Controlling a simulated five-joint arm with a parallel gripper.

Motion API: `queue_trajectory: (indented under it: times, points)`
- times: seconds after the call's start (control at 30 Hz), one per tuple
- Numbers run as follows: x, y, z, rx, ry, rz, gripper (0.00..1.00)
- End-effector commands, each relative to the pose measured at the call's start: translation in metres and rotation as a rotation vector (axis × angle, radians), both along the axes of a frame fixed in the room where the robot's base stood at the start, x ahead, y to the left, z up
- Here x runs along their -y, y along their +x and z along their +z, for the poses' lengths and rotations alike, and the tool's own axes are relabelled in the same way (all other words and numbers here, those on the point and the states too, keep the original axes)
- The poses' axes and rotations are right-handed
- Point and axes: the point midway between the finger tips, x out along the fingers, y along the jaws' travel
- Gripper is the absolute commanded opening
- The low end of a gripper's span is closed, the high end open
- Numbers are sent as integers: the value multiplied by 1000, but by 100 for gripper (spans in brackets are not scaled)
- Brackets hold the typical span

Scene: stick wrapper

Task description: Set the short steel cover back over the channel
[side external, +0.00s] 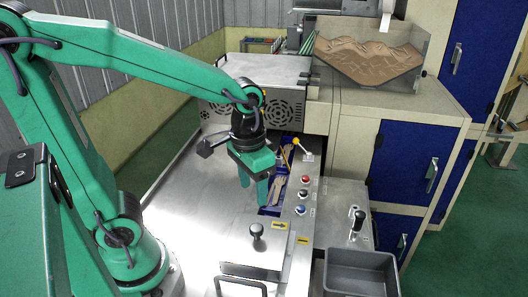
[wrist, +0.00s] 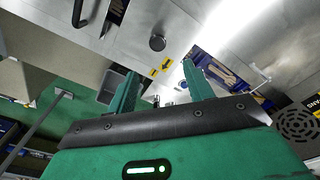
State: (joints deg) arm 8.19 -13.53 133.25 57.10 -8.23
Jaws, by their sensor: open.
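The open channel (side external: 277,185) is a blue-lined slot in the steel table, with pale wooden sticks in it. It also shows in the wrist view (wrist: 222,68), right of my fingers. A black knob (side external: 257,231) stands on a steel surface in line with the channel's near end; it also shows in the wrist view (wrist: 157,42). This looks like the short steel cover, but its edges blend into the table. My gripper (side external: 257,192) is open and empty, fingers pointing down, above the table at the channel's left side. Its fingers in the wrist view (wrist: 160,70) are apart, short of the knob.
A black-handled fitting (side external: 357,222) stands on the right shelf above a grey bin (side external: 362,272). A vented box (side external: 265,85) stands behind. The steel table's left side (side external: 190,215) is clear.

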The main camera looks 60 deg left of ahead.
Motion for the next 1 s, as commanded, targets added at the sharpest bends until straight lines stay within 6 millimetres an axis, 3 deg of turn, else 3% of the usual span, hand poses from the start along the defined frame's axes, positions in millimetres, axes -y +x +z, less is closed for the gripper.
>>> queue_trajectory:
  times: [0.5,1.0]
  points:
    - [-31,-32,55,339,-5,3,52]
    - [-39,-43,66,437,8,1,52]
